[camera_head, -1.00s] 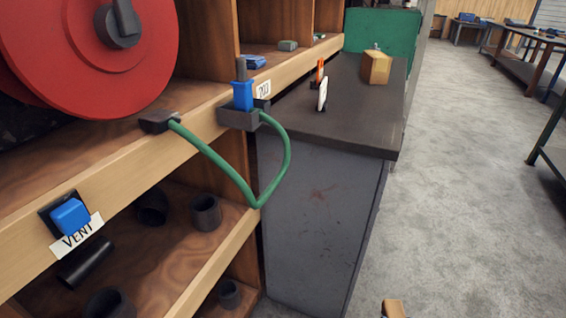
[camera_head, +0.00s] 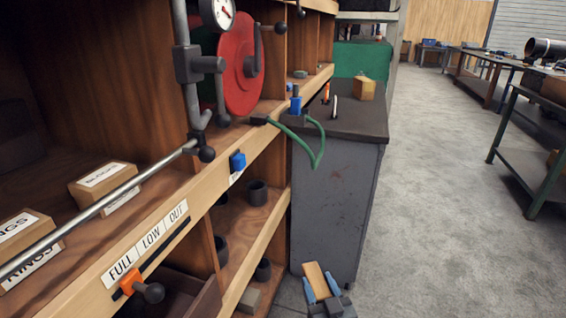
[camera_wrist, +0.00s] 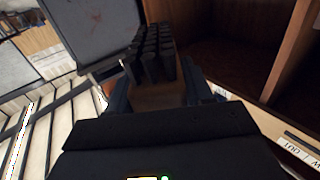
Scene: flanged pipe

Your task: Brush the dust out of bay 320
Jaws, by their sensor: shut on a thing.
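My gripper (camera_head: 321,287) is at the bottom of the head view, low in front of the grey cabinet and right of the wooden shelving. Its blue fingers are shut on a brush (camera_head: 314,276) with a pale wooden body. In the wrist view, the brush shows black bristle tufts (camera_wrist: 152,52) pointing away from my gripper (camera_wrist: 160,97). The wooden shelving (camera_head: 190,213) has several bays along the left. I cannot read a 320 label on any bay, and I cannot make out dust.
A long metal rod (camera_head: 100,205) crosses the left bay in front of boxes (camera_head: 103,182). A red wheel (camera_head: 237,65), an orange slider (camera_head: 130,280) and a green cable (camera_head: 314,158) are along the shelf. The grey cabinet (camera_head: 338,205) stands beyond.

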